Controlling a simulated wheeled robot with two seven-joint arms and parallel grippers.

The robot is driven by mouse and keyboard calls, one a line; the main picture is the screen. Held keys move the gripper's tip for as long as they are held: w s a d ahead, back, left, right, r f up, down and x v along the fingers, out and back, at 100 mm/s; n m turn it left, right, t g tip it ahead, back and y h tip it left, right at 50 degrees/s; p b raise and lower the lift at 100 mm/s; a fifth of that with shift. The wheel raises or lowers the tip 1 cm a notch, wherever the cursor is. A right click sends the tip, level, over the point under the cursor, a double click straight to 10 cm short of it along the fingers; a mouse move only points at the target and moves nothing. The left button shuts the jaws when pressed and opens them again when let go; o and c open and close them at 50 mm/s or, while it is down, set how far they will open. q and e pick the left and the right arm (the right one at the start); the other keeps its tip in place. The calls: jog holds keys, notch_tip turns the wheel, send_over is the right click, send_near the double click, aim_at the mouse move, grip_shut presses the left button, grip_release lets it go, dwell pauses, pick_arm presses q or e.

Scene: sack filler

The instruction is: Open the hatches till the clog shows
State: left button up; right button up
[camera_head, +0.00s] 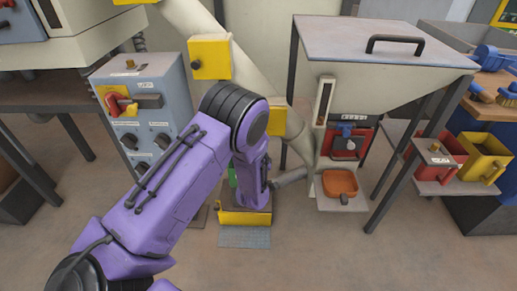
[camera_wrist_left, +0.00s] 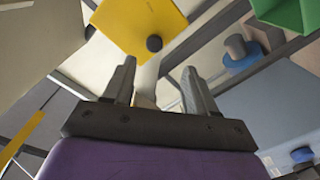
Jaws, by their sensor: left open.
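A yellow hatch (camera_head: 209,57) with a dark knob sits on the upper part of the slanting pale pipe (camera_head: 250,72). A second yellow hatch (camera_head: 277,117) is lower on the pipe, partly behind my purple arm. In the left wrist view a yellow hatch (camera_wrist_left: 138,22) with a black knob lies beyond the fingertips; I cannot tell which hatch it is. The pipe's inside is hidden. My right gripper is out of view.
A grey control box (camera_head: 146,106) with a red-and-yellow switch stands left of the pipe. A hopper (camera_head: 360,65) with a lidded top and an orange tray (camera_head: 340,183) stands right. Red (camera_head: 440,160) and yellow (camera_head: 483,157) bins sit far right. The front floor is clear.

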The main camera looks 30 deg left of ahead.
pick_arm(q)
jog(key=x, duration=0.7)
jog(key=r+b+x, duration=0.1)
jog(key=x, duration=0.3)
jog(key=shift+w+r, duration=0.1)
jog(key=shift+w, duration=0.1)
jog(key=shift+s+y, duration=0.1)
jog(key=shift+y, duration=0.2)
grip_shut()
